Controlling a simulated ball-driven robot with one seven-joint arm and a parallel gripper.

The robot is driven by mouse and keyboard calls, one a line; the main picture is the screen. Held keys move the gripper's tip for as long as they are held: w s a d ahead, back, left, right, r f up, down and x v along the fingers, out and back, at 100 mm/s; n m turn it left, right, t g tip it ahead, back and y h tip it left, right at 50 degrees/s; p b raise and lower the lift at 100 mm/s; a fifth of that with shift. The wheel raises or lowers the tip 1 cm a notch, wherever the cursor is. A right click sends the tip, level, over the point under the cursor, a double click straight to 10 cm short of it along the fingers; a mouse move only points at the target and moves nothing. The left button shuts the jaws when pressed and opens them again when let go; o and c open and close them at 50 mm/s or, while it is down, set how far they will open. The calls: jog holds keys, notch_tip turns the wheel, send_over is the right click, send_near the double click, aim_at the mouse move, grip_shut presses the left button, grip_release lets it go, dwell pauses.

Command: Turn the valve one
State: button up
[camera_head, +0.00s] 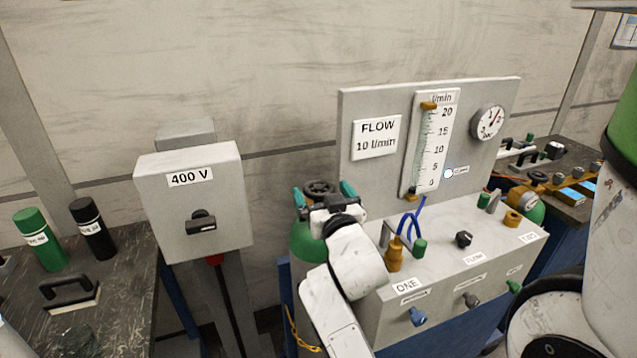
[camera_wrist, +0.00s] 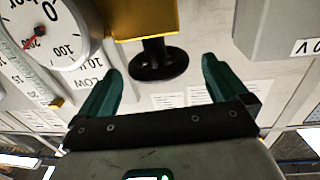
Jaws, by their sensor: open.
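The ONE label (camera_head: 406,285) is on the top left of the grey console. A green cylinder (camera_head: 305,240) stands left of it, with a dark round handwheel (camera_head: 320,186) above it. I take this as valve one, but the label is not on it. My gripper (camera_head: 323,192) is open, its teal fingers on either side of the handwheel in the head view. In the wrist view, a black handwheel (camera_wrist: 160,62) on a stem under a brass-yellow block shows between the open fingers of my gripper (camera_wrist: 162,68). I cannot tell whether they touch it.
A pressure gauge (camera_wrist: 45,32) is close to the left finger in the wrist view. A 400 V box (camera_head: 190,195) stands left.

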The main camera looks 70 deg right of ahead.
aim_at(319, 186)
jog(key=shift+x, duration=1.6)
jog(key=c, duration=1)
